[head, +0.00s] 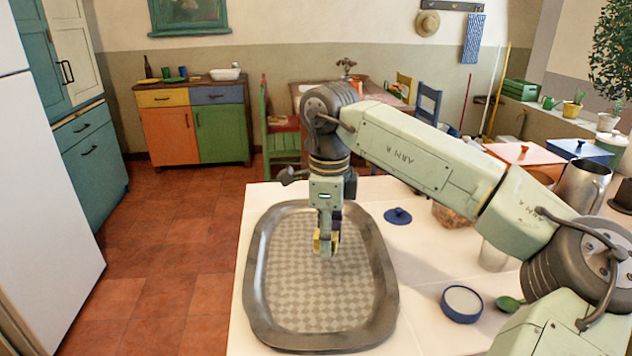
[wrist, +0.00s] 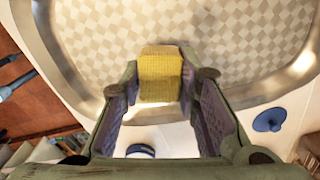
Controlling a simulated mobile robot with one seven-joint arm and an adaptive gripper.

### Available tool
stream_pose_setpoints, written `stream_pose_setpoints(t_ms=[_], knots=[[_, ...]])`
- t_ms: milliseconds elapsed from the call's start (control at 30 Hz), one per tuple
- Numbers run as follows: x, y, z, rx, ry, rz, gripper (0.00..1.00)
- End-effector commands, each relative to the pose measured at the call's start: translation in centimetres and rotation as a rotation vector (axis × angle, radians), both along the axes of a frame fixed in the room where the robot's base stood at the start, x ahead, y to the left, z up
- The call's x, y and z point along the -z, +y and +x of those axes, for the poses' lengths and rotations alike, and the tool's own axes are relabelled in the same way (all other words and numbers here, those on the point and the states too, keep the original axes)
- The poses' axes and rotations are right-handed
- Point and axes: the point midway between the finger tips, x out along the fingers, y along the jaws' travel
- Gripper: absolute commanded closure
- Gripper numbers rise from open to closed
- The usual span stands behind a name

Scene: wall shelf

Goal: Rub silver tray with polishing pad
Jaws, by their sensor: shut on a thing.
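The silver tray (head: 268,319) lies on the white counter, with a broad metal rim and a checkered middle. It also shows in the wrist view (wrist: 88,94). My gripper (head: 326,243) is over the middle of the tray, pointing down. It is shut on the yellow polishing pad (wrist: 160,75), which sits between the fingertips in the wrist view. In the head view the pad (head: 317,241) is mostly hidden by the fingers. I cannot tell whether the pad touches the tray.
Right of the tray are a small blue lid (head: 398,216), a round blue-rimmed tin (head: 462,303) and a green spoon (head: 508,303). A metal pitcher (head: 583,186) and a blue box (head: 580,151) stand farther right. The counter's left edge drops to a tiled floor.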

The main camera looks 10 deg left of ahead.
Motion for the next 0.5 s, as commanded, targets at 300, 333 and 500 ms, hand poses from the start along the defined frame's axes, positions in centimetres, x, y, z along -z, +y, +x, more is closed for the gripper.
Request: stream_pose_setpoints(t_ms=[300, 333, 500], knots=[[-1.9, 0.7, -0.5, -0.003, -0.001, -0.001, 0.97], [-1.9, 0.7, -0.5, -0.003, -0.001, -0.001, 0.97], [-1.8, 0.8, -0.5, -0.003, 0.000, -0.001, 0.97]])
